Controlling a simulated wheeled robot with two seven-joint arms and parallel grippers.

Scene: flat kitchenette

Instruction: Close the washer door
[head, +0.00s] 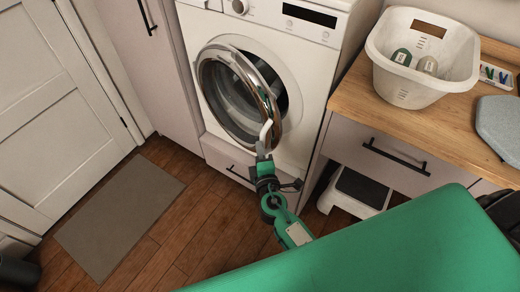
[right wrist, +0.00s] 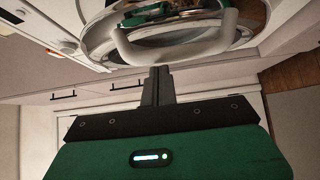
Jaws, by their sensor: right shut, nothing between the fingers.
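The white washer (head: 300,50) stands at the top middle of the head view. Its round chrome-rimmed door (head: 203,82) is ajar, with the dark drum opening showing past its right edge. The pale door handle (head: 266,131) is at the rim's lower right; in the right wrist view the handle (right wrist: 125,45) arches just ahead of the fingers. My right gripper (head: 263,157) is shut and empty, just below the handle; its closed fingers also show in the right wrist view (right wrist: 158,72). I cannot tell whether they touch the handle. My left gripper is not in view.
A wooden counter (head: 355,88) on the right bears a white basket (head: 405,92) with bottles inside. A step stool (head: 350,199) stands under the counter. A grey mat (head: 120,215) lies on the floor at left. Floor before the washer is otherwise clear.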

